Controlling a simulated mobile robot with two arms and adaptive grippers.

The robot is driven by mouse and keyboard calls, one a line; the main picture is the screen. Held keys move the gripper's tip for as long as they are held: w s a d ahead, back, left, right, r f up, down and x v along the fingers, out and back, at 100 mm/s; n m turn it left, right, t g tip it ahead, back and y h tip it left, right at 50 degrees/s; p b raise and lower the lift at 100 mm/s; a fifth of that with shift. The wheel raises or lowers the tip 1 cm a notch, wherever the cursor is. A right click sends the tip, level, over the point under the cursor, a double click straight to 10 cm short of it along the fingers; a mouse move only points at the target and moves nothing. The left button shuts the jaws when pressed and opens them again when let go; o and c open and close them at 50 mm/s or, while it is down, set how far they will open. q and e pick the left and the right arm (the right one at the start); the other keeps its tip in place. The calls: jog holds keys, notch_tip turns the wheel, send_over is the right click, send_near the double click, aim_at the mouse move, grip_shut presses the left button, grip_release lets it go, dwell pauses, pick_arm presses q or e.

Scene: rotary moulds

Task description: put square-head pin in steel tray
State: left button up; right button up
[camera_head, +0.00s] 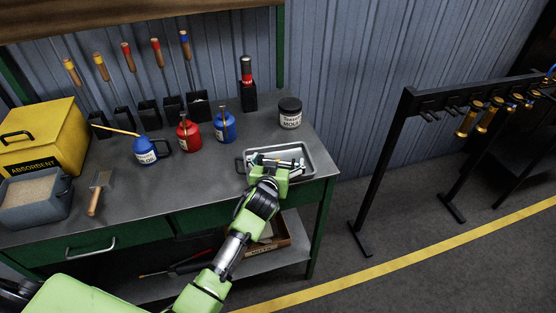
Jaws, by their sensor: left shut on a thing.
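The steel tray (311,166) sits at the right front corner of the workbench, with light metal pieces in it. My left gripper (277,169) reaches in from the left over the front of the tray. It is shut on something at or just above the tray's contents. The held piece is too small to make out, so I cannot tell whether it is the square-head pin or whether it touches the tray floor. The gripper hides the tray's front part. My right gripper is not in view.
A dark jar (290,113) stands behind the tray. Blue and red oil cans (188,134) stand to the left, before a row of screwdrivers in black holders. A yellow absorbent box (45,140) is at far left. A black rack (385,160) stands right of the bench.

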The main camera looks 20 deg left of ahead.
pick_arm(q)
jog(key=o, duration=1.3)
jog(key=shift+f, duration=0.15)
jog(key=shift+s+r, duration=0.15)
jog(key=shift+r, duration=0.05)
jog(key=b+v, duration=0.1)
jog(key=v, duration=1)
jog(key=shift+s+d+r, duration=0.1)
jog(key=shift+s+r, duration=0.05)
jog(key=shift+s, duration=0.2)
